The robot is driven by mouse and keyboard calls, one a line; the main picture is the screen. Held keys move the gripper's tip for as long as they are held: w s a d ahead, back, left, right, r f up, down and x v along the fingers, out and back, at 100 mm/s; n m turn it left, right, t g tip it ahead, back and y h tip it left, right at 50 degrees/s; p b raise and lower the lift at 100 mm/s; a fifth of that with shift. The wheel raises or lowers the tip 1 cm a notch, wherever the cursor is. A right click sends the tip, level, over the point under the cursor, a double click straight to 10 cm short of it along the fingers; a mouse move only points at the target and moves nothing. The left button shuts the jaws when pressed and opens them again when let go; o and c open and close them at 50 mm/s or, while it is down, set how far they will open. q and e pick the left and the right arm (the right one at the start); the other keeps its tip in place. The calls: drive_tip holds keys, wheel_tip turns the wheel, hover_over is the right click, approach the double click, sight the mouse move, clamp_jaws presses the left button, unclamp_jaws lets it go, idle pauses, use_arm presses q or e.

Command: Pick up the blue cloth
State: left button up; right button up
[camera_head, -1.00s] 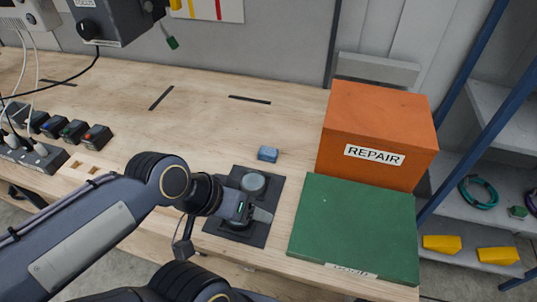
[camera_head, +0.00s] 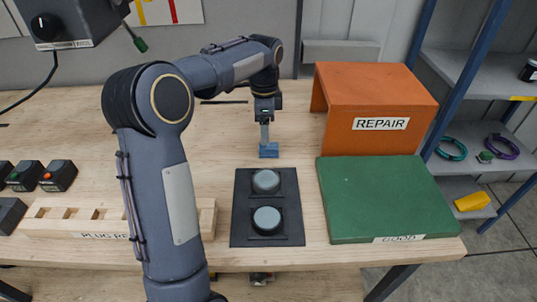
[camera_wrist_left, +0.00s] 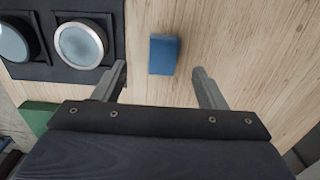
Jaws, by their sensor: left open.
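The blue cloth (camera_head: 269,150) is a small folded block lying on the wooden table, just behind the black pad. In the left wrist view the cloth (camera_wrist_left: 164,54) lies flat, beyond the fingertips and between their lines. My left gripper (camera_head: 265,138) points down over the cloth in the head view. In the left wrist view its two fingers (camera_wrist_left: 161,75) are apart with nothing between them. I cannot tell the exact height of the fingertips above the cloth. My right gripper is not in view.
A black pad (camera_head: 242,208) with two round grey-topped parts lies in front of the cloth. An orange REPAIR box (camera_head: 375,90) and a green GOOD board (camera_head: 380,195) are to the right. A wooden plug rack (camera_head: 90,217) is at left. The table behind the cloth is mostly clear.

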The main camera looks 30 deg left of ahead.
sight(264, 147)
use_arm(q)
drive_tip(key=f, duration=0.7)
drive_tip(key=shift+w+a+f, duration=0.15)
drive_tip(key=shift+a+f, duration=0.1)
drive_tip(key=c, duration=1.1)
drive_tip(key=shift+c, duration=0.2)
drive_tip(key=shift+r, duration=0.15)
drive_tip(key=shift+r, duration=0.55)
drive_tip(key=s+d+r+b, duration=0.1)
drive_tip(key=s+d+r, duration=0.8)
drive_tip(key=d+r, duration=0.2)
drive_tip(key=shift+r, duration=0.35)
